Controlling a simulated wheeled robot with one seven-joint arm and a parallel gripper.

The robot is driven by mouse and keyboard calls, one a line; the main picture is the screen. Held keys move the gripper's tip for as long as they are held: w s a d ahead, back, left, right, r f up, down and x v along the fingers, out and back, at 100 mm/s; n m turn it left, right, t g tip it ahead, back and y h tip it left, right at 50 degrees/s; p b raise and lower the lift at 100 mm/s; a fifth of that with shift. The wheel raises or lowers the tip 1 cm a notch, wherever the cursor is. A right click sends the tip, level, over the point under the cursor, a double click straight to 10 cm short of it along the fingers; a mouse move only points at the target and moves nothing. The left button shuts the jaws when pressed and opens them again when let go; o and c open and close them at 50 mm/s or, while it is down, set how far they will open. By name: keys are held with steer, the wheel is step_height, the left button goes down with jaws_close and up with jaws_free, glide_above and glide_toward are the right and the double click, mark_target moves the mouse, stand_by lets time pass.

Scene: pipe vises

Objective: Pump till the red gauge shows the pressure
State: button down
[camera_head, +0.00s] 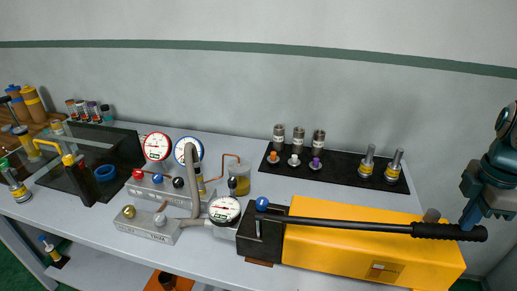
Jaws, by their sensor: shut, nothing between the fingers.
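The red-rimmed gauge (157,146) stands upright on a grey manifold block, left of centre. Its needle is too small to read. The yellow hand pump (335,250) lies at the front right. Its long black lever (345,223) runs nearly level along it from the pump head and ends in a thick black grip (440,231). My gripper (468,222) is at the right, shut and empty. It points down at the outer end of the grip; I cannot tell whether it touches.
A blue-rimmed gauge (188,151) stands beside the red one, and another gauge (224,210) sits by the pump head. A grey hose (194,185) arches between them. A black mat (335,174) behind the pump holds small fittings. A dark tank (95,160) stands left.

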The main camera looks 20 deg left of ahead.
mark_target(461, 237)
steer(key=shift+d+f, duration=0.15)
steer(key=shift+f, duration=0.45)
steer(key=shift+d+f+b, duration=0.15)
steer(key=shift+f+b, duration=0.7)
steer(key=shift+f, duration=0.3)
steer(key=shift+d+f+b, duration=0.1)
steer(key=shift+f+b, duration=0.75)
steer(key=shift+f, duration=0.3)
steer(key=r+p, duration=0.6)
steer(key=r, duration=0.1)
steer(key=shift+a, duration=0.4)
step_height(461, 237, up, 8)
steer(key=a+p, duration=0.2)
steer(key=p, duration=0.4)
steer(key=shift+r, duration=0.15)
